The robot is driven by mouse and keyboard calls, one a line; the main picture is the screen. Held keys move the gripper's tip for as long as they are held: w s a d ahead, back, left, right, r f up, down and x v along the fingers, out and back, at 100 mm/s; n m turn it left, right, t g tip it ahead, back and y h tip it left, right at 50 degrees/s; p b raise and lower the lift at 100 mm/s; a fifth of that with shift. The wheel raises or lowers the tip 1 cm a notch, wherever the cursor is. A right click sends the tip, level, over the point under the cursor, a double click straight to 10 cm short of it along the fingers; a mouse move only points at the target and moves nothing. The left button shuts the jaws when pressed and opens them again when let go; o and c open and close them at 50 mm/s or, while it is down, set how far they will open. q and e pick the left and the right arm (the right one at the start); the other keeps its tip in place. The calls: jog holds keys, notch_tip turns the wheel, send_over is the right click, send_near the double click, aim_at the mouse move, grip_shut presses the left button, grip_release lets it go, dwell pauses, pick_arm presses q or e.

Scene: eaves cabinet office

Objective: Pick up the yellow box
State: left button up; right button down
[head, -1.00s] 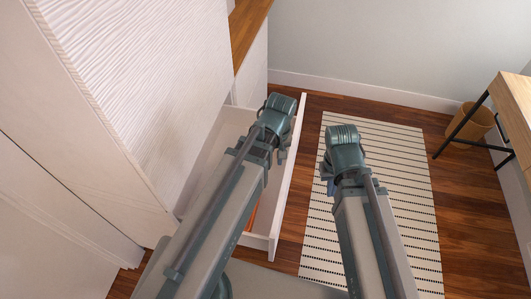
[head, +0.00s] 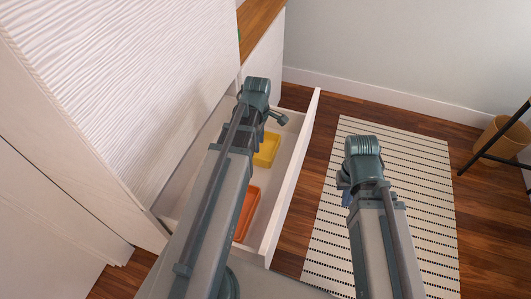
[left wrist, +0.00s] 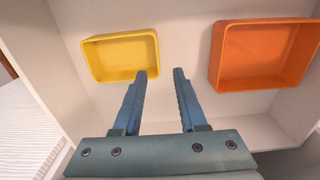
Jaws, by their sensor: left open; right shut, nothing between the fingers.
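The yellow box (head: 267,149) is a shallow open tray on the floor of the pulled-out white drawer (head: 300,155). It also shows in the left wrist view (left wrist: 122,57), upper left, whole and empty. My left gripper (head: 270,117) is over the drawer, near the yellow box. In the left wrist view its two blue fingers (left wrist: 159,75) are apart with nothing between them; the left fingertip shows close to the box's lower right corner, and contact cannot be told. My right gripper (head: 345,190) is over the striped rug, outside the drawer, with its fingers mostly hidden.
An orange tray (head: 246,213) lies in the drawer nearer me, partly behind my left arm; it also shows in the left wrist view (left wrist: 262,54). A white cabinet (head: 130,90) stands left. A striped rug (head: 410,200), a basket (head: 503,137) and a dark table leg (head: 490,140) are right.

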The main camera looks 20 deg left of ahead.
pick_arm(q)
jog(key=b, duration=0.6)
send_over(259, 166)
notch_tip(259, 166, down, 7)
jog(key=shift+s+d+r, duration=0.1)
jog(key=shift+d, duration=0.05)
jog(key=f+b, duration=0.5)
jog(key=shift+w+f, duration=0.15)
jog(key=shift+w, duration=0.05)
grip_shut()
dwell(0.9)
